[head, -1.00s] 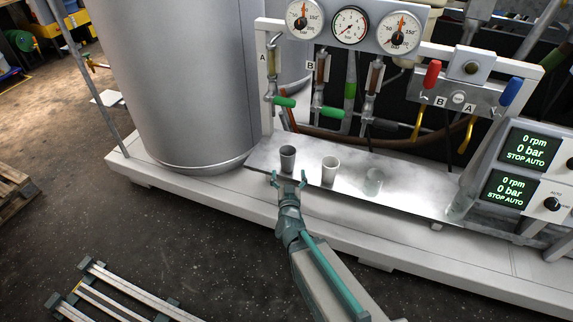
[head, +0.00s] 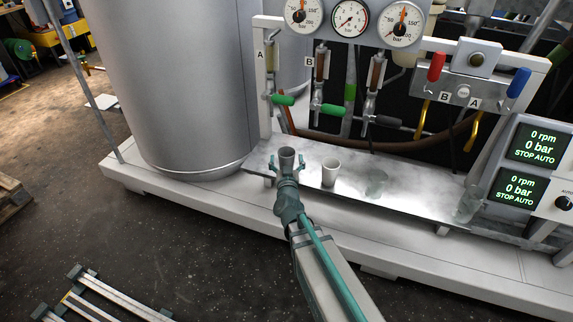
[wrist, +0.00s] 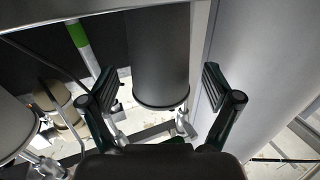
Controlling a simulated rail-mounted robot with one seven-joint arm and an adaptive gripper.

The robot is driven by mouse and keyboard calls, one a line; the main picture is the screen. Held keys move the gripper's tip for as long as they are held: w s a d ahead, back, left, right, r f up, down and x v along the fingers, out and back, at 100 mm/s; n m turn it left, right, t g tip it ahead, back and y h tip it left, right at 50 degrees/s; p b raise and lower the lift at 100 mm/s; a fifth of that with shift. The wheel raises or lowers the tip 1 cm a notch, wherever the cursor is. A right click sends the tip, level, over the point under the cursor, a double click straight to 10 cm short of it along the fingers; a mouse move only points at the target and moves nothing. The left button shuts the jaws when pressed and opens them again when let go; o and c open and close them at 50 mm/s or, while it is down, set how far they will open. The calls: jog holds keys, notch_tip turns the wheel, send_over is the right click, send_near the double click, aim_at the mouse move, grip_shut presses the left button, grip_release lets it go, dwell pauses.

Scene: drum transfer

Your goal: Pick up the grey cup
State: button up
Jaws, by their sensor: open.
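The grey cup (head: 286,155) stands upright near the left end of the metal shelf (head: 410,195). My gripper (head: 287,168) is open, with one finger on either side of the cup. In the wrist view the cup (wrist: 161,50) is a dark cylinder between the two spread fingers of my gripper (wrist: 158,85). A gap shows between the cup and each finger there. The lower front of the cup is hidden by my gripper in the head view.
A white cup (head: 331,173) stands just right of the grey cup. A clear glass (head: 376,182) and another (head: 468,204) stand further right. A large steel drum (head: 180,80) rises at the left. Valves with green handles (head: 329,111) hang behind the shelf.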

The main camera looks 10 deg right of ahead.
aim_at(287, 149)
jog(key=shift+w+d, duration=0.1)
jog(key=shift+w, duration=0.7)
jog(key=c, duration=1)
jog(key=shift+o, duration=0.2)
jog(key=shift+r, duration=0.45)
jog(key=r+p, duration=0.2)
jog(key=r, duration=0.1)
jog(key=shift+s+r, duration=0.15)
jog(key=shift+s, duration=0.25)
jog(key=s+d+r+p, duration=0.1)
jog(key=s+r+p, duration=0.8)
jog(key=p, duration=1.5)
jog(key=s, duration=0.4)
